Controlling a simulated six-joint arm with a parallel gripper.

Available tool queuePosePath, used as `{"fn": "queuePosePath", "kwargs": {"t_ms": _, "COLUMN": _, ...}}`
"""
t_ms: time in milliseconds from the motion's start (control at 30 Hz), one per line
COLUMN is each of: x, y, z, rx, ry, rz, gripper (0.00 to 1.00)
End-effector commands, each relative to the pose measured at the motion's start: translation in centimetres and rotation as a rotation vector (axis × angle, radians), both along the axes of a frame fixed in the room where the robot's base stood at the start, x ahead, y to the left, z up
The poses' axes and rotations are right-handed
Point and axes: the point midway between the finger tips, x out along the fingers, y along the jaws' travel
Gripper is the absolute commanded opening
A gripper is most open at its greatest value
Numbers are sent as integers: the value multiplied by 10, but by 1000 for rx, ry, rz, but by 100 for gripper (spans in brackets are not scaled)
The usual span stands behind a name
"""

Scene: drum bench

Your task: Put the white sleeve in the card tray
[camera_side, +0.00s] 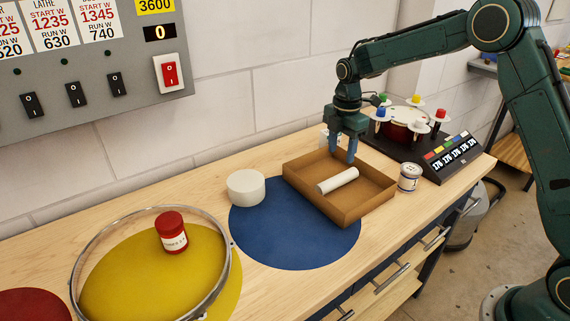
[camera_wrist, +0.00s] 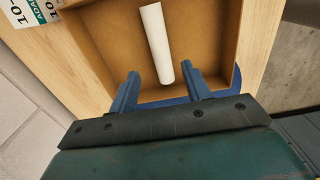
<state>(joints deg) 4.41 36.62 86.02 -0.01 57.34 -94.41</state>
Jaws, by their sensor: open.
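The white sleeve (camera_side: 337,181) lies on its side on the floor of the brown card tray (camera_side: 376,207). In the wrist view the sleeve (camera_wrist: 155,42) shows as a white tube inside the tray (camera_wrist: 92,50), with its near end just beyond my fingers. My gripper (camera_side: 344,160) is over the tray's back part, pointing down. In the wrist view my gripper (camera_wrist: 161,82) has its two blue fingers spread apart with nothing between them. The sleeve looks apart from both fingers.
The tray stands partly on a blue disc (camera_side: 275,240). A white cylinder (camera_side: 246,187) sits left of it, a small labelled jar (camera_side: 409,177) right. A red jar (camera_side: 171,231) and metal hoop (camera_side: 79,229) are on the yellow disc (camera_side: 125,285). A drum device (camera_side: 403,122) stands behind.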

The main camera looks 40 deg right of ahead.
Motion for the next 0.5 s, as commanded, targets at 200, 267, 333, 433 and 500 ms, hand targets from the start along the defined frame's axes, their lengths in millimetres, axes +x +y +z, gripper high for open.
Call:
{"fn": "queuePosePath", "kwargs": {"t_ms": 200, "x": 0, "y": 0, "z": 23, "rx": 0, "ry": -1, "rz": 0, "gripper": 48}}
{"fn": "queuePosePath", "kwargs": {"t_ms": 267, "x": 0, "y": 0, "z": 26, "rx": 0, "ry": -1, "rz": 0, "gripper": 48}}
{"fn": "queuePosePath", "kwargs": {"t_ms": 333, "x": 0, "y": 0, "z": 27, "rx": 0, "ry": 0, "rz": 0, "gripper": 48}}
{"fn": "queuePosePath", "kwargs": {"t_ms": 433, "x": 0, "y": 0, "z": 28, "rx": 0, "ry": 1, "rz": 0, "gripper": 48}}
{"fn": "queuePosePath", "kwargs": {"t_ms": 500, "x": 0, "y": 0, "z": 28, "rx": 0, "ry": 1, "rz": 0, "gripper": 48}}
